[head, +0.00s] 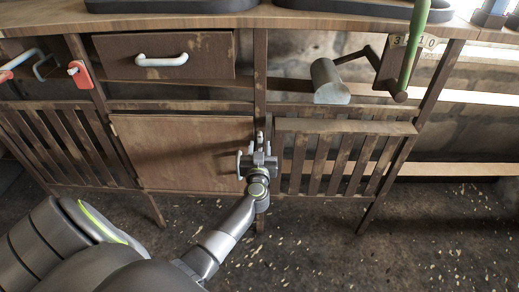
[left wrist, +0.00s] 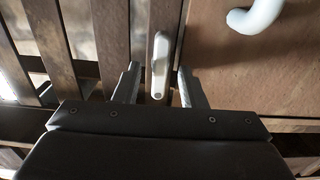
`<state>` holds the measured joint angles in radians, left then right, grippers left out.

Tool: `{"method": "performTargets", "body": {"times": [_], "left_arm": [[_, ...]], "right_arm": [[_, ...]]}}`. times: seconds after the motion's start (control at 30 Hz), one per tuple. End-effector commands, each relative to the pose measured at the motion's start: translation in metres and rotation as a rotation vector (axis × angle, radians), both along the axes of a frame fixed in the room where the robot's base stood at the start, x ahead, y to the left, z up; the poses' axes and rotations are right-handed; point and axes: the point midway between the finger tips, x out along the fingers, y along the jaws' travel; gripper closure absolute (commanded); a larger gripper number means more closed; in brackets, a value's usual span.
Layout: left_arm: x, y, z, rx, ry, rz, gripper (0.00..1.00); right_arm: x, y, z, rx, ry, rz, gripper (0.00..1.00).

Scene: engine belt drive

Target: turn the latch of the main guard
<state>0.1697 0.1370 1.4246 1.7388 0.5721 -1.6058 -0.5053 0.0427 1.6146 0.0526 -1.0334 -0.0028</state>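The main guard appears to be the brown wooden panel (head: 180,150) low on the bench, with slats to its right. A small pale latch (left wrist: 158,65) sits on the dark upright post beside the panel; its long side runs along the post. In the head view the latch (head: 260,137) shows just above my gripper. My left gripper (head: 259,150) is in front of the post. In the left wrist view its two fingers (left wrist: 160,88) are spread on either side of the latch, with gaps on both sides. My right gripper is not in view.
A white curved handle (left wrist: 256,15) on the panel is close to my left gripper. Above are a drawer (head: 165,55) and a grey cylinder on a crank arm (head: 328,82). A green lever (head: 414,45) stands at the upper right. The floor in front is clear.

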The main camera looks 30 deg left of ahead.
Motion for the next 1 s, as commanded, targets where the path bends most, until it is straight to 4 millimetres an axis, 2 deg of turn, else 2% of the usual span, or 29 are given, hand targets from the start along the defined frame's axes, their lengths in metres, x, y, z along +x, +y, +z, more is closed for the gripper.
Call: {"method": "performTargets", "body": {"times": [0.37, 0.43, 0.67, 1.0], "left_arm": [[0.0042, 0.0028, 0.0000, -0.001, 0.001, 0.000, 0.63], [0.0042, 0.0028, 0.0000, -0.001, 0.000, 0.000, 0.68], [0.0041, 0.0027, 0.0000, -0.001, 0.000, 0.000, 0.98], [0.0040, 0.0025, 0.0007, -0.020, -0.011, 0.000, 1.00]], "right_arm": [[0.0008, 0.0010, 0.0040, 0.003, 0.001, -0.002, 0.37], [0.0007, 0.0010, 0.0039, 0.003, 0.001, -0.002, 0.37], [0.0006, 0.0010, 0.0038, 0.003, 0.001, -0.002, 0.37], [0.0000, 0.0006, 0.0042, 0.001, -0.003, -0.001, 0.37]]}}
